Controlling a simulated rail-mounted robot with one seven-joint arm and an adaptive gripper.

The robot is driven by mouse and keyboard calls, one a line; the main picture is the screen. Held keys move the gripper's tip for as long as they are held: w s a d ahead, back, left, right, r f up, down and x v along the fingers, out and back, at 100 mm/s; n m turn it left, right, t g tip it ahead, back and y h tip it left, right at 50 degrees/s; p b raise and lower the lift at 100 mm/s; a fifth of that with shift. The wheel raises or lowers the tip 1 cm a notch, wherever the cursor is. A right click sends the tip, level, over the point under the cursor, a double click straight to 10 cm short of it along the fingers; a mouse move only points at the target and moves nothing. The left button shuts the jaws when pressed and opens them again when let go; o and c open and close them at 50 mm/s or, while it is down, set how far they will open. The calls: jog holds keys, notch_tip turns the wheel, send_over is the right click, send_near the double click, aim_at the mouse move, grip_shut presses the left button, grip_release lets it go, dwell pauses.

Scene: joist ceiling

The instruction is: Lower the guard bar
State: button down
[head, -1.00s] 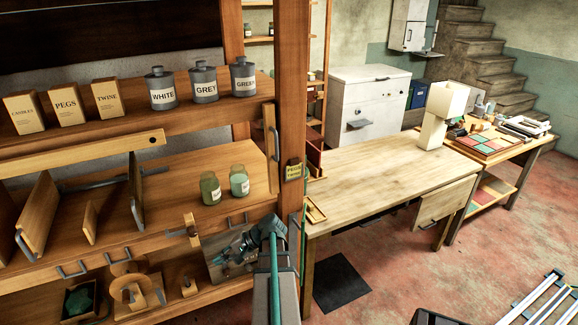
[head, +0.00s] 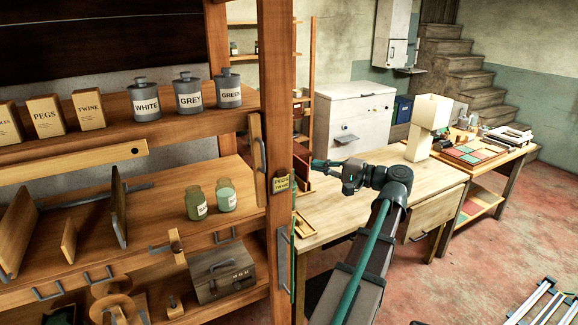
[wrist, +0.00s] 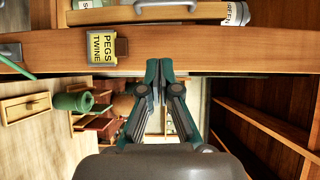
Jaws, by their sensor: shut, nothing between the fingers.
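A long pale wooden bar (head: 75,163), which looks like the guard bar, lies level across the shelf front, just under the upper shelf. A dark round spot marks its right end; its left end is out of frame. A short upright wooden piece with a grey handle (head: 263,155) stands beside the thick post (head: 277,80); I cannot tell whether it belongs to the bar. My gripper (head: 315,163) is shut and empty, right of the post and apart from the bar.
A yellow PEGS TWINE tag (head: 281,184) hangs on the post, close to my gripper. Two glass jars (head: 226,196) stand on the middle shelf, with canisters (head: 188,93) above. A workbench (head: 335,215) lies under my arm. Open floor shows at right.

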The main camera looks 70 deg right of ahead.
jog(key=shift+w+a+f+p, duration=0.1)
jog(key=shift+w+a+p, duration=0.5)
jog(key=shift+w, duration=1.55)
jog(key=shift+w+a+f+p, duration=0.15)
jog(key=shift+w+p, duration=0.8)
jog(key=shift+w, duration=1.15)
jog(key=shift+w+a+r+p, duration=0.1)
jog(key=shift+w+a+p, duration=0.5)
jog(key=shift+w, duration=1.55)
jog(key=shift+d, duration=0.15)
